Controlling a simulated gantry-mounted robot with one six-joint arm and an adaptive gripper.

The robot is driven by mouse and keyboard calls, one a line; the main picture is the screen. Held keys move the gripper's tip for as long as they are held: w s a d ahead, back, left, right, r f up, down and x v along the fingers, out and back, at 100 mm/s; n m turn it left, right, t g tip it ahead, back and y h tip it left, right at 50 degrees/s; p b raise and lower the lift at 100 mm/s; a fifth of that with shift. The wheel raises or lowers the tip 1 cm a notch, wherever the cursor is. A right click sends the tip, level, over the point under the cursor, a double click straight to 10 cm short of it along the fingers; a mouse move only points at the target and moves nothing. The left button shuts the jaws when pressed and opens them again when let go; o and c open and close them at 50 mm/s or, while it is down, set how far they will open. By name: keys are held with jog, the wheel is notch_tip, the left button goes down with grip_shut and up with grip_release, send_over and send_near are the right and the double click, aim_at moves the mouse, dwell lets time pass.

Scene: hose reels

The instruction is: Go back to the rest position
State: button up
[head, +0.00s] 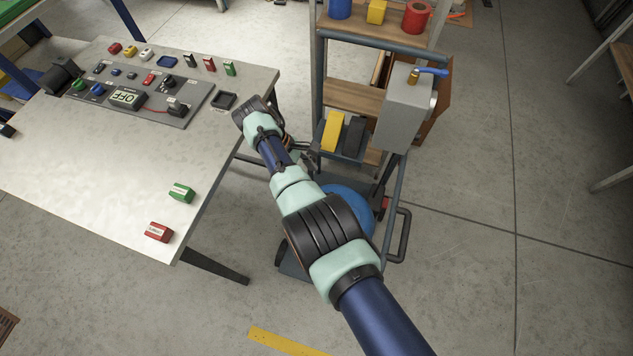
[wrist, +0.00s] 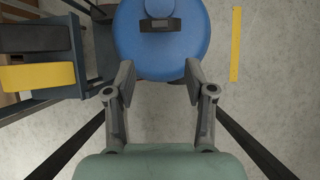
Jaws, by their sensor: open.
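My gripper (wrist: 160,85) shows in the wrist view with its two fingers spread apart and nothing between them. A round blue reel (wrist: 160,50) with a dark block on it lies beyond the fingertips, and its near edge shows between them. In the head view my arm reaches from the bottom right up toward the gap between the table and the shelf cart. The blue reel (head: 352,200) is partly hidden behind my arm there. My fingers can hardly be made out in that view.
A white table (head: 110,185) at left holds a control panel (head: 145,98), a green block (head: 181,193) and a red block (head: 159,232). A shelf cart (head: 352,97) with a grey box (head: 404,110) stands close beside my arm. Open floor lies right.

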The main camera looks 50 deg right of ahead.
jog(key=shift+w+a+r, duration=0.1)
jog(key=shift+w+r, duration=0.15)
jog(key=shift+r, duration=0.3)
jog(key=w+a+r+m+t+h+p, duration=0.1)
jog(key=w+a+m+t, duration=0.1)
jog(key=w+a+t, duration=0.9)
jog(key=s+a+r+m+t+y+p, duration=0.15)
jog(key=s+a+r+t, duration=0.25)
jog(key=s+a+r, duration=0.45)
jog(key=s+a+r+t+y+p, duration=0.1)
jog(key=s+a+r+t+y, duration=0.15)
jog(key=s+a+r, duration=0.65)
jog(key=w+r+p, duration=0.2)
jog(key=r+p, duration=1.6)
jog(key=r, duration=0.1)
jog(key=w+a+r+h+p, duration=0.1)
jog(key=r+p, duration=1.7)
jog(key=r, duration=0.2)
jog(key=shift+w+t, duration=0.35)
jog(key=shift+t, duration=0.1)
